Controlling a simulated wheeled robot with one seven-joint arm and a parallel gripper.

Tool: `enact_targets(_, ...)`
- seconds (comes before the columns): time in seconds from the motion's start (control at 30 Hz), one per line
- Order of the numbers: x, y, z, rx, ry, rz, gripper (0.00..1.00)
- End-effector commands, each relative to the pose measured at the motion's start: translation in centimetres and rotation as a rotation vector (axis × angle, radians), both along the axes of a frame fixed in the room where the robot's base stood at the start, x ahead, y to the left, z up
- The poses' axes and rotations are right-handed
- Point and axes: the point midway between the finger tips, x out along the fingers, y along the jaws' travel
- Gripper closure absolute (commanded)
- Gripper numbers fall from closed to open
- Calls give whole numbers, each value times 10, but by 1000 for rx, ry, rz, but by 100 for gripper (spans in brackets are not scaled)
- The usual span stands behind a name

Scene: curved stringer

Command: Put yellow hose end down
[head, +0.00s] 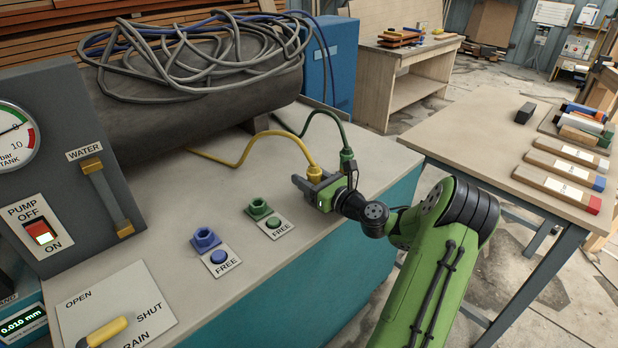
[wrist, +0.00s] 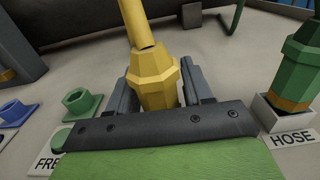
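The yellow hose end (head: 314,173) stands roughly upright on the bench's right part, its yellow hose running back and left. My gripper (head: 316,184) reaches it from the right. In the wrist view, the yellow hose end (wrist: 153,78) sits between the two grey fingers of my gripper (wrist: 155,95), which close against its sides. Its lower end is hidden behind the gripper body, so I cannot tell whether it touches the bench or a holder.
The green hose end (head: 346,157) stands just behind right, in a holder labelled HOSE (wrist: 270,112). A green port (head: 258,208) and blue port (head: 205,239), with FREE buttons, are at left. The bench (head: 190,180) has clear surface between. A pump panel (head: 60,150) stands far left.

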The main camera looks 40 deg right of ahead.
Motion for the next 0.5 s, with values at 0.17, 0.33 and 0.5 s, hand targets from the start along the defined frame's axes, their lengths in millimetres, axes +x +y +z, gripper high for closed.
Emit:
enact_targets(0.17, 0, 0, 0, 0, 0, 0, 36)
enact_targets(0.33, 0, 0, 1, -1, -1, 0, 36)
enact_targets(0.5, -21, -2, 4, 3, 3, -4, 36)
